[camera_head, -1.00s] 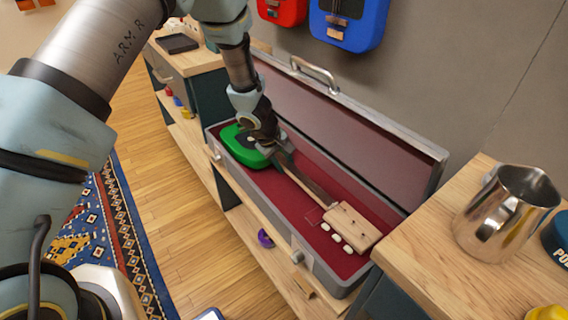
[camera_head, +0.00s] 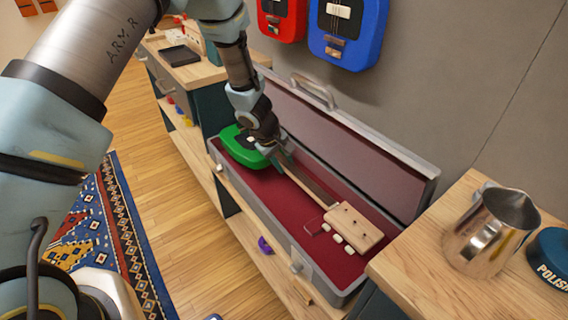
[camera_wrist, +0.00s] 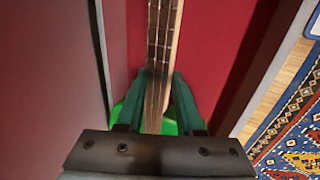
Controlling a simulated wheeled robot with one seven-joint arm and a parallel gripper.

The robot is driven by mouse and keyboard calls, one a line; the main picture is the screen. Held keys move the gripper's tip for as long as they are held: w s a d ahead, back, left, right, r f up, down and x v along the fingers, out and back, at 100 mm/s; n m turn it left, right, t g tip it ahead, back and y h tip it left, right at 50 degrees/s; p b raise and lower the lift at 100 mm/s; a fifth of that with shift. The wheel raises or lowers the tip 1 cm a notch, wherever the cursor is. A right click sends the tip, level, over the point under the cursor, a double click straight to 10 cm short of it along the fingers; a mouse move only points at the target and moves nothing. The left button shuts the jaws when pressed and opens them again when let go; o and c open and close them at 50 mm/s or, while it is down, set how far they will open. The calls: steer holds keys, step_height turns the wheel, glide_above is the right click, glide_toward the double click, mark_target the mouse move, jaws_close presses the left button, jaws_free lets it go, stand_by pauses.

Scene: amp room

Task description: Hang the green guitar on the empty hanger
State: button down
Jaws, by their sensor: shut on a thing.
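The green guitar (camera_head: 240,152) lies in the open grey case (camera_head: 262,212) with a dark red lining. Its pale headstock (camera_head: 353,226) points to the lower right, toward the case's near end. My gripper (camera_head: 276,158) is shut on the guitar's neck close to the green body. In the wrist view the neck (camera_wrist: 162,50) runs up between the two dark green fingers, and slivers of the green body show behind them. Part of the body is hidden by my wrist. The empty hanger is not in view.
A red guitar (camera_head: 283,18) and a blue guitar (camera_head: 345,35) are on the grey wall above the case. A metal jug (camera_head: 488,235) and a blue polish tin (camera_head: 549,258) stand on the wooden counter at right. The case lid (camera_head: 345,150) stands open against the wall.

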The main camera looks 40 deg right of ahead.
steer(key=shift+d+r+p, duration=0.1)
steer(key=shift+r+p, duration=2.15)
steer(key=shift+r, duration=0.8)
steer(key=a+b, duration=0.7)
steer(key=a, duration=0.1)
steer(key=shift+w+b, duration=0.25)
steer(key=shift+b, duration=0.1)
